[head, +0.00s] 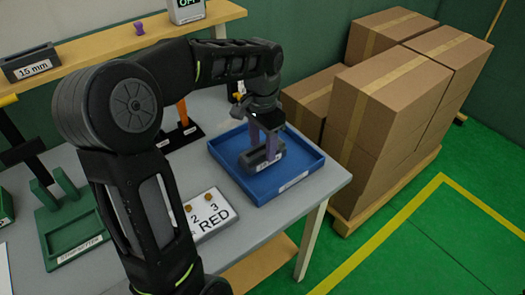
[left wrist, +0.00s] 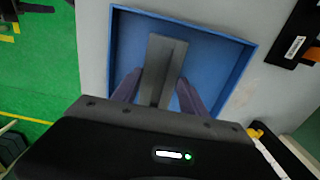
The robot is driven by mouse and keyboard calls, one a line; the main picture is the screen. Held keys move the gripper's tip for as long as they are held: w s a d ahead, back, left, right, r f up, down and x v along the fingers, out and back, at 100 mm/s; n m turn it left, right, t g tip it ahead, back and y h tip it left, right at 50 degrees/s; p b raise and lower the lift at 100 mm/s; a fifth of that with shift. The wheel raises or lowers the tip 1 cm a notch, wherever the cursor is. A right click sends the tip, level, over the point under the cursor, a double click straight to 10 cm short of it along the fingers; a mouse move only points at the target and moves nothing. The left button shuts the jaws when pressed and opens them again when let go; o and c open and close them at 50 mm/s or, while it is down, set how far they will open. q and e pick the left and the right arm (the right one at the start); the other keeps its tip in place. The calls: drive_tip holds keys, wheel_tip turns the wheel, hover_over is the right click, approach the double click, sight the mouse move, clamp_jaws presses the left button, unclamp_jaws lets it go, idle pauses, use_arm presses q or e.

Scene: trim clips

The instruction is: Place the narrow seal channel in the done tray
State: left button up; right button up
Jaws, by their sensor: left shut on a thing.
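The seal channel (head: 262,160) is a dark grey grooved bar with a small label on its side. It is inside the blue done tray (head: 290,184), near its middle; whether it touches the tray floor is hard to tell. My left gripper (head: 263,143) reaches down into the tray with its purple fingers shut on the channel. In the left wrist view, the channel (left wrist: 163,58) runs lengthwise between the two fingers (left wrist: 157,88), over the blue tray floor, with the tray rim (left wrist: 252,62) around it. The channel's near end is hidden by the gripper body. My right gripper is not in view.
A white board marked RED (head: 210,214) lies left of the tray, and a green fixture (head: 72,228) stands further left. A black base with an orange post (head: 182,130) is behind. A wooden shelf (head: 95,50) holds a 15 mm block (head: 30,62). Stacked cartons (head: 385,105) stand right of the table.

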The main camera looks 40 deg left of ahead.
sight(263, 153)
use_arm(q)
drive_tip(key=shift+f, duration=1.45)
drive_tip(key=shift+f, duration=0.2)
drive_tip(key=o, duration=1.5)
drive_tip(key=shift+r, duration=0.15)
wheel_tip(263, 153, up, 12)
drive_tip(key=shift+p, duration=0.45)
